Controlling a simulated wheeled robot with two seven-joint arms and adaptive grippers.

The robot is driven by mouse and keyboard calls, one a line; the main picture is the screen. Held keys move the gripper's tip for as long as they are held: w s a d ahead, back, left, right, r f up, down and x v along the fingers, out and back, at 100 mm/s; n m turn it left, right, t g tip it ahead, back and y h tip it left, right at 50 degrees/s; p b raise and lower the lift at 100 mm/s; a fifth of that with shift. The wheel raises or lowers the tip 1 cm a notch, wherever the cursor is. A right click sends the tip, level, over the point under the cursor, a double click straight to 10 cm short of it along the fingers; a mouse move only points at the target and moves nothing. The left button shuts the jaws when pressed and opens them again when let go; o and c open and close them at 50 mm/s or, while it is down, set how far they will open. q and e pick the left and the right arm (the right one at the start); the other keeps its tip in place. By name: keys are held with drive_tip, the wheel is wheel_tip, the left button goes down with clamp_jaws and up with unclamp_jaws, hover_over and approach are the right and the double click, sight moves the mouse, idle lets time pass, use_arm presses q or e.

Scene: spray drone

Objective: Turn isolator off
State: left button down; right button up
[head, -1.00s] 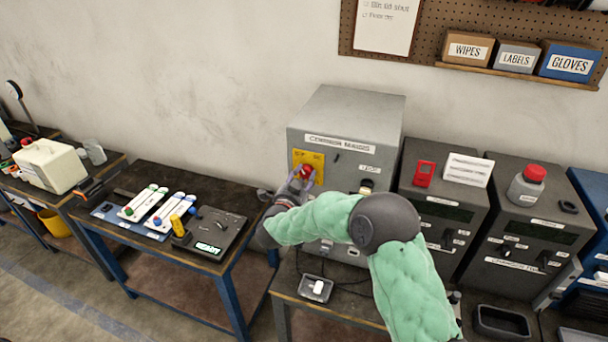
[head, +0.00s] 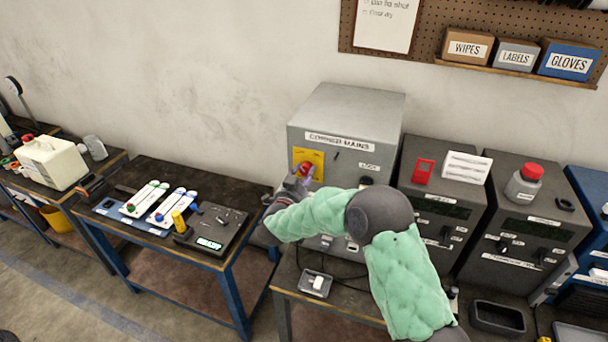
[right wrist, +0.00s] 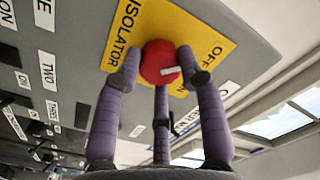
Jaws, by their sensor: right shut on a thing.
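The isolator is a red knob on a yellow plate (head: 317,156) on the front of the grey mains cabinet (head: 355,104). In the right wrist view the red knob (right wrist: 159,61) sits on the yellow plate (right wrist: 135,30) lettered ISOLATOR and OFF. My right gripper (head: 303,174) is at the knob, and its purple fingers (right wrist: 161,72) are closed around it, one on each side and one below. A small white mark shows on the knob. Part of the knob is hidden by the fingers in the head view. My left gripper is not in view.
Dark units with a red-capped jar (head: 524,184) stand right of the cabinet. A small tray (head: 315,284) lies below my right arm.

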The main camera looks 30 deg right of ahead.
drive_tip(key=shift+a+f, duration=0.2)
drive_tip(key=shift+f, duration=0.25)
drive_tip(key=o, duration=1)
drive_tip(key=shift+c, duration=0.2)
drive_tip(key=shift+o, duration=0.9)
drive_tip(key=shift+w, duration=0.15)
drive_tip(key=shift+r, duration=0.1)
drive_tip(key=shift+s+r, duration=0.1)
drive_tip(key=shift+s, duration=0.1)
drive_tip(key=v, duration=1.1)
drive_tip(key=shift+s+a, duration=0.2)
drive_tip(key=shift+a, duration=0.15)
